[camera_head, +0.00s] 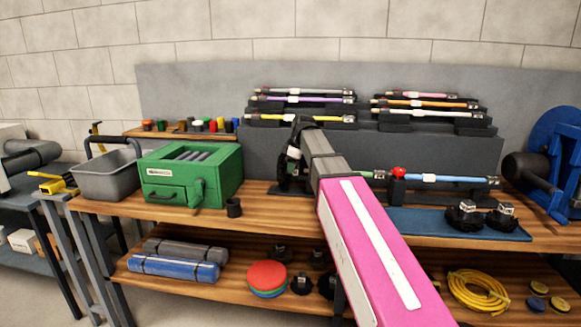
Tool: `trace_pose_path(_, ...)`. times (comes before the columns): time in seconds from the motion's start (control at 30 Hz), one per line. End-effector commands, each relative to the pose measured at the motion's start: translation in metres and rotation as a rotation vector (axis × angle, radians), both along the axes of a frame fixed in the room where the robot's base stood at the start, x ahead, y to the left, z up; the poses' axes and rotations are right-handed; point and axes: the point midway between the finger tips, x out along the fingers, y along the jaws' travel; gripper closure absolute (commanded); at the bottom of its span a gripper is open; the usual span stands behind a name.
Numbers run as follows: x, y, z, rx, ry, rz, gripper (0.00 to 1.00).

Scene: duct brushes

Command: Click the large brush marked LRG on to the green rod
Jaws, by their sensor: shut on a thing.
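My pink arm reaches from the lower right to the bench's middle. My gripper (294,150) is small and dark at its far end, partly hidden by my wrist. It is shut on a dark thing that looks like a brush (290,178); its outline and label are unclear. The green rod (366,174) shows as a short piece just right of my arm, at the red-knobbed holder (398,173). Its left part is hidden behind my arm, so I cannot tell whether the brush touches it. Two black brushes (465,214) with pale, unreadable labels stand on the blue mat (420,225).
A blue rod (440,179) lies right of the holder. Racks of coloured rods (300,99) stand behind. A blue reel (560,150) stands right.

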Motion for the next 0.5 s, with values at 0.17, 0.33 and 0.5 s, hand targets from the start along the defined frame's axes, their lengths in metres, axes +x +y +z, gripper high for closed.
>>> trace_pose_path(0.17, -0.0002, -0.0011, 0.0001, 0.000, 0.000, 0.000, 1.00)
trace_pose_path(0.33, -0.0010, -0.0051, 0.0001, 0.000, 0.000, -0.001, 1.00)
trace_pose_path(0.5, -0.0019, -0.0095, 0.0001, 0.000, 0.000, -0.001, 1.00)
